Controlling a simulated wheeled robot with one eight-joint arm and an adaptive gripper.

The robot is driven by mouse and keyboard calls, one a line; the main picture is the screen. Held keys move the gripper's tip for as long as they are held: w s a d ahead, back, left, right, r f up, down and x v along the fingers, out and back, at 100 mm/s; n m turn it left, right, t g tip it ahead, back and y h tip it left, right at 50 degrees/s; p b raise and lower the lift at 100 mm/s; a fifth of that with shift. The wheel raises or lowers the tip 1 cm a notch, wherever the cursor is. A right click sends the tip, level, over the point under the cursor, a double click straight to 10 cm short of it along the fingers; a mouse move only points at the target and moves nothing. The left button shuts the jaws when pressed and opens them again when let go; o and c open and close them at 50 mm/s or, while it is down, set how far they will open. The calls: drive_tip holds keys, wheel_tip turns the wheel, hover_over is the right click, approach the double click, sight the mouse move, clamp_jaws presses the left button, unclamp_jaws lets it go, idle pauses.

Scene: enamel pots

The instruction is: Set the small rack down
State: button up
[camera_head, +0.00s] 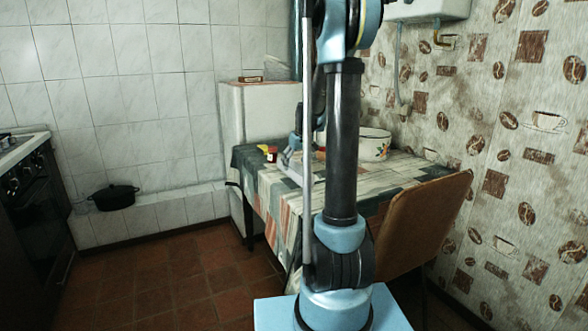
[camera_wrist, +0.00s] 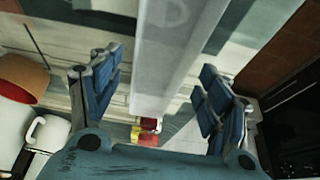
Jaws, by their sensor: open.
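A pale, long, flat-sided piece (camera_wrist: 172,50), which looks like the small rack, lies between my fingers in the wrist view. My gripper (camera_wrist: 155,85) is open, with one blue-padded finger on each side of it and visible gaps. In the head view a pale slanted piece (camera_head: 291,168), likely the same rack, shows at the table's left part, partly hidden by my arm. My gripper (camera_head: 300,145) is small there and mostly hidden. I cannot tell whether the rack's whole underside touches the table.
The table (camera_head: 405,170) has a patterned cloth. A white enamel pot (camera_head: 374,146) stands behind my arm, and small red and yellow items (camera_head: 269,153) stand left of the rack. A brown chair (camera_head: 420,225) is at the table's right front. A black pot (camera_head: 115,197) sits on the low ledge.

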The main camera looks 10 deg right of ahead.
drive_tip(key=v, duration=0.9)
drive_tip(key=s+a+f+m, duration=0.2)
drive_tip(key=s, duration=1.9)
drive_tip(key=s+f+g, duration=0.1)
drive_tip(key=s+f, duration=0.5)
drive_tip(key=s, duration=0.3)
drive_tip(key=s+f+m+g+h, duration=0.1)
drive_tip(key=s+f, duration=0.5)
drive_tip(key=s, duration=0.4)
drive_tip(key=shift+d, duration=0.3)
